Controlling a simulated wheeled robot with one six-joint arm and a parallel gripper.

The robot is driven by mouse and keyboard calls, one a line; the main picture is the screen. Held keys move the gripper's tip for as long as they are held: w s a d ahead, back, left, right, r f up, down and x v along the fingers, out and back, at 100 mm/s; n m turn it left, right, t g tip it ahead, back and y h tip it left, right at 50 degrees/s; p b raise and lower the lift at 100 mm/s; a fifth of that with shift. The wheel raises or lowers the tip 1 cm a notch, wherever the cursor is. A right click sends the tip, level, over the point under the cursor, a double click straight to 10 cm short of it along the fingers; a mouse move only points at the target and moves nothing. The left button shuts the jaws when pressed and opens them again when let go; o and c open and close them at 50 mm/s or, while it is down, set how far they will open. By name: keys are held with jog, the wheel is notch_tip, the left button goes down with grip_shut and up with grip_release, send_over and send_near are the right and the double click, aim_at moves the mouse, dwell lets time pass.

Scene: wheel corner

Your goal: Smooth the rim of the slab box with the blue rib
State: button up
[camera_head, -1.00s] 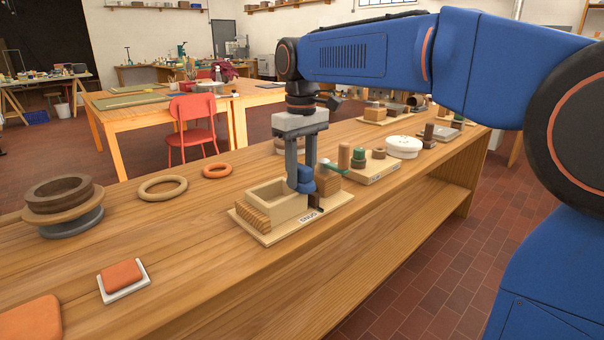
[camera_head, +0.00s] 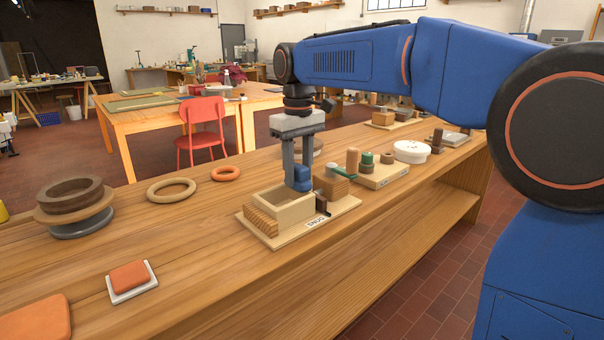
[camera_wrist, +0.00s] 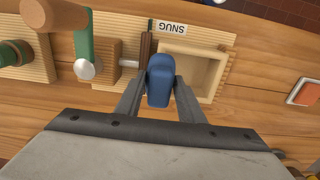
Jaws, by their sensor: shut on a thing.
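The slab box (camera_head: 268,212) is a pale open-topped box on a wooden board on the bench; it also shows in the wrist view (camera_wrist: 213,58). My gripper (camera_head: 299,186) points down and is shut on the blue rib (camera_head: 303,177). In the wrist view the rib (camera_wrist: 160,82) sits between the fingertips, at the box's edge nearest the brown block. I cannot tell whether the rib touches the rim. The fingers hide part of the box's far right corner in the head view.
Bare bench top (camera_head: 190,235) is free to the left.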

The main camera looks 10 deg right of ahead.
jog(key=shift+w+a, duration=0.25)
jog(key=shift+w, duration=0.1)
jog(key=shift+w+a+r, duration=0.1)
jog(key=shift+w+a, duration=0.65)
jog(key=shift+w, duration=0.3)
jog(key=shift+s+a, duration=0.5)
jog(key=shift+a, duration=0.2)
jog(key=shift+s+a, duration=0.45)
jog(key=shift+a, duration=0.25)
jog(key=shift+a, duration=0.1)
jog(key=shift+s+a+f, duration=0.1)
jog(key=shift+s+a, duration=0.4)
jog(key=shift+a, duration=0.2)
jog(key=shift+s+a+f, duration=0.1)
jog(key=shift+s+a, duration=0.4)
jog(key=shift+a, duration=0.15)
jog(key=shift+s+a+r, duration=0.1)
jog(key=shift+s+a, duration=0.35)
jog(key=shift+a, duration=0.2)
jog(key=shift+s+a, duration=0.4)
jog(key=shift+a, duration=0.25)
